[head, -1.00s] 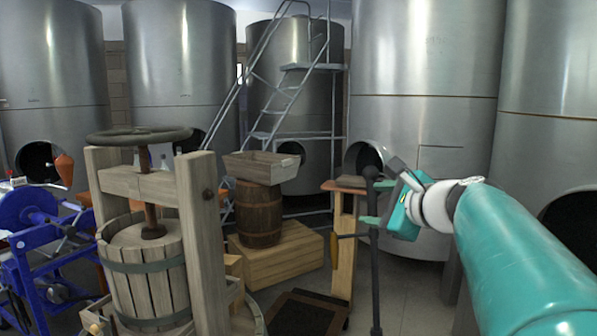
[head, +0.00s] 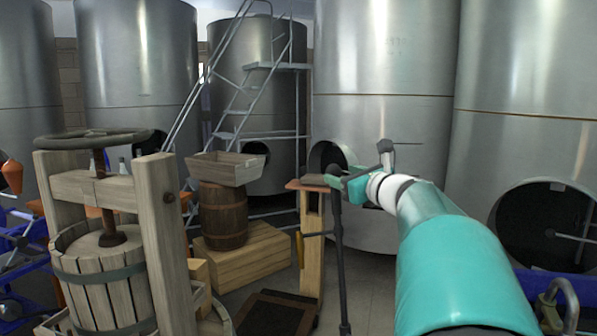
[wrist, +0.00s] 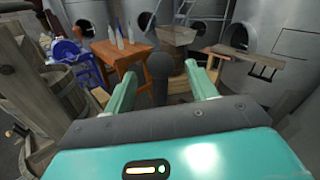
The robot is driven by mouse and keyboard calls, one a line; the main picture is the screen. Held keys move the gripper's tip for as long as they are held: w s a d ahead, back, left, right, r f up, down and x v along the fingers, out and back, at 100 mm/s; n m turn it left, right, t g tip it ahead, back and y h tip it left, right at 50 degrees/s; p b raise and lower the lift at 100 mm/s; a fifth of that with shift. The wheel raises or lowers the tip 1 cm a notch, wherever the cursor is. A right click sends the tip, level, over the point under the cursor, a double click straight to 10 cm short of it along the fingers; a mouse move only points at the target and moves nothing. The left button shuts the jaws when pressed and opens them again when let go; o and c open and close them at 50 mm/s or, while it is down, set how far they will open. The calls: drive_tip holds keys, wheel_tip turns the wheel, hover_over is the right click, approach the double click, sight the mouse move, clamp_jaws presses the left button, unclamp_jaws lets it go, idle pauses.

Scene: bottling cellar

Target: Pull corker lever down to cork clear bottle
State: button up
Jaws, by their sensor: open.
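A dark upright rod with a round knob, which looks like the corker lever (head: 338,245), stands right of centre in the head view. In the wrist view its knob (wrist: 159,67) shows between my two fingers. My gripper (wrist: 161,74) is open, with one teal finger on each side of the knob; I cannot tell whether either touches it. In the head view my gripper (head: 342,183) is at the rod's top. The corker's body and any bottle in it are out of view. Several bottles (wrist: 120,36) stand on an orange table (wrist: 126,57), small and pale.
A wooden basket press (head: 105,270) stands at left. A barrel (head: 223,215) with a wooden crate (head: 226,170) sits on a wooden box (head: 243,258). A wooden stand (head: 312,240) is just behind the rod. Steel tanks (head: 385,60) line the back.

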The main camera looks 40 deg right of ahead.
sight(338, 172)
drive_tip(key=w, duration=0.5)
drive_tip(key=shift+d, duration=0.25)
drive_tip(key=shift+c, duration=0.5)
clamp_jaws()
drive_tip(key=shift+s, duration=0.1)
